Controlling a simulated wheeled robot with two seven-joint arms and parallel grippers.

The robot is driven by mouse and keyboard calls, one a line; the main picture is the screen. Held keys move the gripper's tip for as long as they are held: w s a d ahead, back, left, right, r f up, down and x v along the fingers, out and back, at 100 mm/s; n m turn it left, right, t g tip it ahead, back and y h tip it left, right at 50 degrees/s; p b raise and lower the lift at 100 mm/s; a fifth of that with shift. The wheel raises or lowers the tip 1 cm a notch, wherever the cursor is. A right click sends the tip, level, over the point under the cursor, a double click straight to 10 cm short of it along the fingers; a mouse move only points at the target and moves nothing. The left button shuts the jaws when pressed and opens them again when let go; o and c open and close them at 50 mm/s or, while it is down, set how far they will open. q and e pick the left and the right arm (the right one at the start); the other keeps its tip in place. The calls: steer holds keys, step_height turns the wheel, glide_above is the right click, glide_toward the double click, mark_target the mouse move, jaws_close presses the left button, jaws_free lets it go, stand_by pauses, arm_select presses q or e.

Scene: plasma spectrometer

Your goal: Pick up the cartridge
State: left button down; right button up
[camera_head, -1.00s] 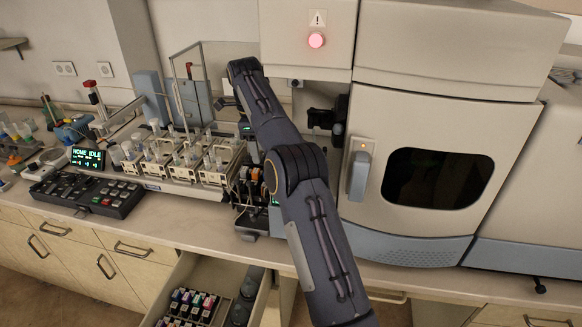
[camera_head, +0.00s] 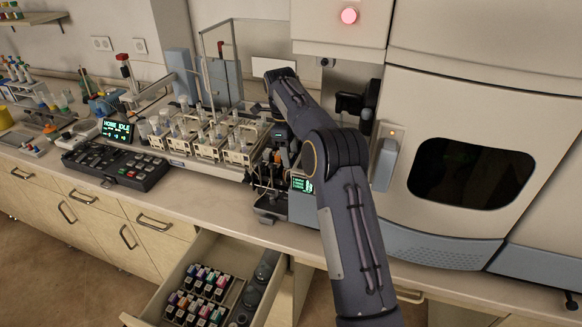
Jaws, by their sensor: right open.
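Several small cartridges with coloured tops (camera_head: 203,284) stand in rows in a rack inside the open drawer (camera_head: 157,297) at the bottom. More coloured pieces sit in the pump unit (camera_head: 268,172) on the bench, partly behind my arm. I cannot tell which of these is the task's cartridge. My right arm comes in from the lower right and reaches over the bench beside the pump unit. My left gripper is out of view.
Sampler racks with vials (camera_head: 205,140) fill the bench behind a black keypad (camera_head: 112,163). A clear-walled frame (camera_head: 206,75) stands behind them. The large spectrometer (camera_head: 450,225) blocks the right side.

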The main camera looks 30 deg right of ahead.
jaws_close()
steer(key=shift+r, duration=0.1)
steer(key=shift+r, duration=0.5)
step_height(320, 180, up, 9)
steer(key=p, duration=0.3)
steer(key=shift+f, duration=0.1)
